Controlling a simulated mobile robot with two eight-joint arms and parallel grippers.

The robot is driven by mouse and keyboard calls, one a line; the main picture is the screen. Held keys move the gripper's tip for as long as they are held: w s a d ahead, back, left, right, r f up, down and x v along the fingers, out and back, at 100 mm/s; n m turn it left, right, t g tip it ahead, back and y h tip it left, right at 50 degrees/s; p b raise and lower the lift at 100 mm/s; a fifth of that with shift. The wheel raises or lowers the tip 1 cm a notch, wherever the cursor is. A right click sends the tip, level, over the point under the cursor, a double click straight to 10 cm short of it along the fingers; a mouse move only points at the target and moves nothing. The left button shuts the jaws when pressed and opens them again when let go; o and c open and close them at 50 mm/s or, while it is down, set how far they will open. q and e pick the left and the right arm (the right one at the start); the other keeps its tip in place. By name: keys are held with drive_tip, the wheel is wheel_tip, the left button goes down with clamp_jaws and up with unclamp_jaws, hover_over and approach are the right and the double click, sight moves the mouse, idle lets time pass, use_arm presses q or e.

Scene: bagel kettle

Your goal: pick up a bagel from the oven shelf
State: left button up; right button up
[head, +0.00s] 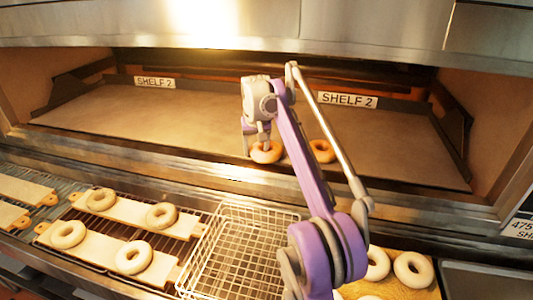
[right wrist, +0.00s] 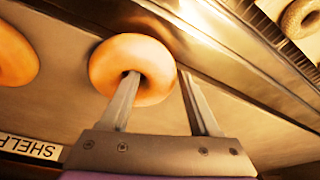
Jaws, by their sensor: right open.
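A golden bagel (head: 266,153) lies near the front edge of the oven shelf (head: 395,140). A second golden bagel (head: 322,151) lies to its right, partly behind my right arm. My right gripper (head: 256,146) is open, pointing down at the first bagel. In the right wrist view, one finger of the gripper (right wrist: 160,75) overlaps the hole of this bagel (right wrist: 105,58), and the other is just outside its ring. I cannot tell whether either finger touches it. The second bagel (right wrist: 14,55) shows at the left edge there. My left gripper is not in view.
A wire basket (head: 240,245) stands in front of the oven, below the shelf. Boards with pale bagels (head: 133,257) lie to its left, and more pale bagels (head: 413,269) lie to its right. The oven's metal front edge (head: 200,165) runs along the opening. The shelf's left part is bare.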

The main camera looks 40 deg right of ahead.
drive_tip(key=shift+w, duration=0.1)
drive_tip(key=shift+c, duration=0.3)
drive_tip(key=shift+c, duration=1.2)
clamp_jaws()
drive_tip(key=shift+r, duration=0.15)
